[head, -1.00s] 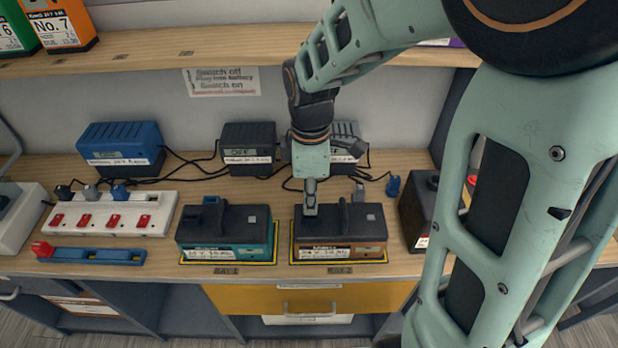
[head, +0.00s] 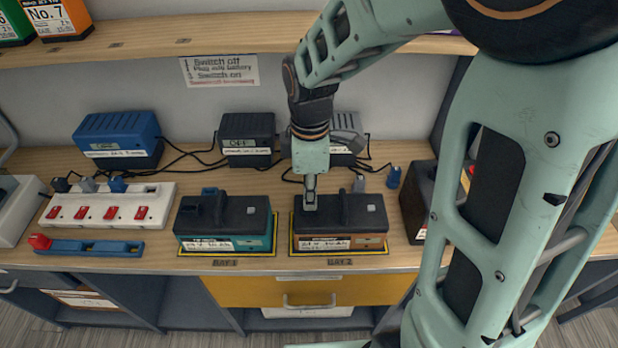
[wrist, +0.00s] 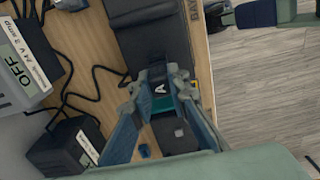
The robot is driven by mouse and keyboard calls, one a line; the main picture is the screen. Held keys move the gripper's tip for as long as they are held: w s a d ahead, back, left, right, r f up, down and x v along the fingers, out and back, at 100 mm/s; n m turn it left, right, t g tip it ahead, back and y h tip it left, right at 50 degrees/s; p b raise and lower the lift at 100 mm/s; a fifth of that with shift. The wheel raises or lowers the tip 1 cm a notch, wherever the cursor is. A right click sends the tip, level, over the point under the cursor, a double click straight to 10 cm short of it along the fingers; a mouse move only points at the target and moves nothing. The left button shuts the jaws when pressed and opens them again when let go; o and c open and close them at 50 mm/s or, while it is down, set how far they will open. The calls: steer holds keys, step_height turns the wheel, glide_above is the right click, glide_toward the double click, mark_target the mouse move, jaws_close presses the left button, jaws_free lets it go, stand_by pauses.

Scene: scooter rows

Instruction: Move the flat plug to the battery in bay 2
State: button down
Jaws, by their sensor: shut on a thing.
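The battery in bay 2 (head: 338,242) is a dark block with a brown front and a raised handle, standing on a yellow-edged mat. My gripper (head: 310,203) is over the left part of its top. In the wrist view my gripper (wrist: 162,76) is shut on a small dark piece marked A (wrist: 160,89), apparently the flat plug. The fingers hide most of it, and I cannot tell whether it touches the battery. The battery in bay 1 (head: 225,243) is teal-fronted, to the left. A grey plug (head: 359,184) shows at the back of the bay 2 battery.
Several chargers, including a blue one (head: 119,139) and a black one (head: 247,139), stand along the wall with loose black cables. A white power strip (head: 108,207) lies at left. A blue plug (head: 394,177) and a dark box (head: 416,200) are at right. A shelf (head: 150,45) hangs above.

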steer(key=shift+f, duration=0.15)
steer(key=c, duration=1.8)
jaws_free()
steer(key=shift+o, duration=0.2)
step_height(320, 180, up, 12)
